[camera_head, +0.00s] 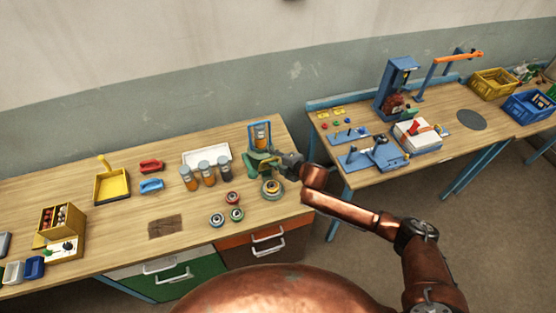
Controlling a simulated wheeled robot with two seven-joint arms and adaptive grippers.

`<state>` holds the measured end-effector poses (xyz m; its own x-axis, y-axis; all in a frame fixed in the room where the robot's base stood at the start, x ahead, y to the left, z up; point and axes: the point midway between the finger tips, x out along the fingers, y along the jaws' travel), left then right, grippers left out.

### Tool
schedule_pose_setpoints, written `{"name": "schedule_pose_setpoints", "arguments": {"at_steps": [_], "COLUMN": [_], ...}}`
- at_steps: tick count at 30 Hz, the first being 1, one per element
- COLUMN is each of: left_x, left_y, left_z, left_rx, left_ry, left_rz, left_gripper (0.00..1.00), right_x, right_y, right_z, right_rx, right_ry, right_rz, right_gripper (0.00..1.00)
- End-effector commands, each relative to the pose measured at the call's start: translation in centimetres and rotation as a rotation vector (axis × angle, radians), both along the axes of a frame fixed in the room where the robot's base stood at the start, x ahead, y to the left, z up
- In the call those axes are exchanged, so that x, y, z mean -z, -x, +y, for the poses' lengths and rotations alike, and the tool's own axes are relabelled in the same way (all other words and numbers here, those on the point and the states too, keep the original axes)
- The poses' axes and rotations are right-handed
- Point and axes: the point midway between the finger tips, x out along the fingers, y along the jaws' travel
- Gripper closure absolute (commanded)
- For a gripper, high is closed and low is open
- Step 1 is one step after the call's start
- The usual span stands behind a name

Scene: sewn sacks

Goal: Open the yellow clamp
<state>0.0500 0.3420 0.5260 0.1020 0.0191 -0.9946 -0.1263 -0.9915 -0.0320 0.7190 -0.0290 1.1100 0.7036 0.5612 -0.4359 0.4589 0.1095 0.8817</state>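I cannot clearly pick out a yellow clamp. A yellow ring-shaped piece (271,187) lies near the right end of the left bench, just below a green device with a blue frame (260,135). My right arm comes in from the right, and my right gripper (283,160) is at the green device, above the yellow ring. The gripper is small and overlaps the device, so its fingers and any contact are unclear. My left gripper is out of view.
On the left bench (120,235) are several jars (206,172), a white tray (205,153), a yellow pan (112,185), red and blue handled pieces, several round pieces (236,214) and a yellow box (60,224). A second bench with blue fixtures (375,154) stands right, across a gap.

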Motion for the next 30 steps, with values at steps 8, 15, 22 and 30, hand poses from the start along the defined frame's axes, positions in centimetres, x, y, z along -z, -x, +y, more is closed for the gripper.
{"name": "schedule_pose_setpoints", "arguments": {"at_steps": [8, 15, 22, 30], "left_x": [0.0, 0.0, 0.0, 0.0], "left_y": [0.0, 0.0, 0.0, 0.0], "left_z": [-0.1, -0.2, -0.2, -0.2], "left_rx": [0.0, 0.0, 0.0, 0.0], "left_ry": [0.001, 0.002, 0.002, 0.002], "left_rz": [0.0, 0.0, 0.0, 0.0], "left_gripper": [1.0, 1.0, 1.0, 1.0], "right_x": [-2.6, -4.3, -5.0, -4.9], "right_y": [3.9, 6.7, 7.6, 7.6], "right_z": [-3.2, -5.4, -6.0, -6.0], "right_rx": [-0.001, -0.001, -0.001, -0.001], "right_ry": [0.002, -0.001, -0.002, -0.001], "right_rz": [-0.004, -0.003, -0.004, -0.003], "right_gripper": [0.73, 0.73, 0.73, 0.73]}}
